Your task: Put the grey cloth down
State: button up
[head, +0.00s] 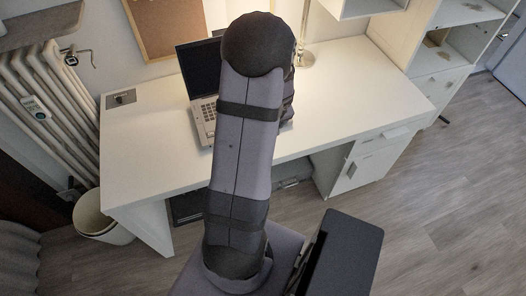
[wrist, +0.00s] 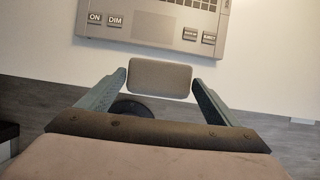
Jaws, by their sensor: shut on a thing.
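In the wrist view, my gripper (wrist: 160,82) is shut on a small grey rounded rectangle, which I take to be the grey cloth (wrist: 160,78). It spans the gap between the two fingertips and looks flat and folded. It shows near the front edge of the white desk (wrist: 50,50); whether it touches the desk, I cannot tell. In the head view, my arm hides the gripper and the cloth.
An open laptop (head: 203,122) stands on the desk (head: 148,160), partly behind my arm; its front with labelled buttons (wrist: 115,20) shows in the wrist view. A lamp base (head: 304,60) stands at the back. The desktop's right side (head: 370,90) is clear.

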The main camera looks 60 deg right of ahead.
dwell(0.3)
jog(key=shift+f+b, duration=3.1)
jog(key=shift+f, duration=1.75)
jog(key=o, duration=0.9)
